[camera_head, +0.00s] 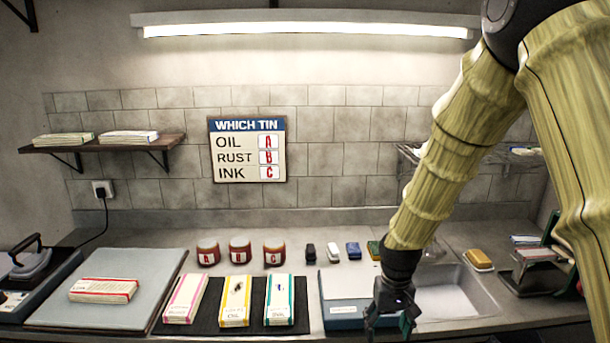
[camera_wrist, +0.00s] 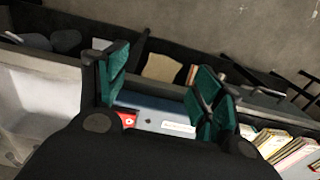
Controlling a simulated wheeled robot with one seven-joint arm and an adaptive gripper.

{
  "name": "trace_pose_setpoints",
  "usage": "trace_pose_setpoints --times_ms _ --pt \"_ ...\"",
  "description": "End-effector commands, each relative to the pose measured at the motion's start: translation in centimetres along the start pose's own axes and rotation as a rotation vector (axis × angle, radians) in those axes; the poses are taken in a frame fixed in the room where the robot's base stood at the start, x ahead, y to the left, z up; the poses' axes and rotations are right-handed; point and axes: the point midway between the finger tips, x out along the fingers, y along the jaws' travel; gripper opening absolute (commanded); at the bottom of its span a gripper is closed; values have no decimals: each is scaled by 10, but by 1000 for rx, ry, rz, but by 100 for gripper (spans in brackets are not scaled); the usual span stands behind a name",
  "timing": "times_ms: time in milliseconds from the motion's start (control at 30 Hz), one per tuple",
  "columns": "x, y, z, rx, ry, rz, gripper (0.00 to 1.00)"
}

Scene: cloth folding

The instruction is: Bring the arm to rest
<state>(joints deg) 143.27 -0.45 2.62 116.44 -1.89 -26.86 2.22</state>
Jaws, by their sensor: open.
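My gripper (camera_head: 392,318) is open and empty, pointing down at the front of the counter, between the blue box and the sink. In the wrist view its two green-padded fingers (camera_wrist: 160,92) stand apart with nothing between them. A blue box with a pale lid and a label (camera_head: 343,308) lies just left of and behind the gripper; the wrist view shows it beyond the fingers (camera_wrist: 150,124). My arm comes down from the upper right and covers part of the sink and shelf.
Three folded cloths (camera_head: 234,300) lie on a dark mat. A folded red-edged cloth (camera_head: 103,290) lies on a grey board (camera_head: 50,318). Three lettered tins (camera_head: 240,252) and several small brushes or blocks (camera_head: 333,252) stand behind. The sink (camera_head: 455,300) is at right, an iron (camera_head: 32,262) at left.

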Motion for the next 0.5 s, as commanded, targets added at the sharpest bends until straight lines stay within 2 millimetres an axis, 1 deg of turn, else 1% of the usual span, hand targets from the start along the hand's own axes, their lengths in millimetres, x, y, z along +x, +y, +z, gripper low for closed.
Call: trace_pose_setpoints --times_ms 33,267,367,467,500 --pt "9 -1 3 -1 -3 -1 67" --pt "52 1 21 4 -4 -8 67" --pt "77 2 34 8 -6 -12 67" --pt "109 4 52 13 -7 -16 67" --pt "123 5 62 15 -8 -17 67"
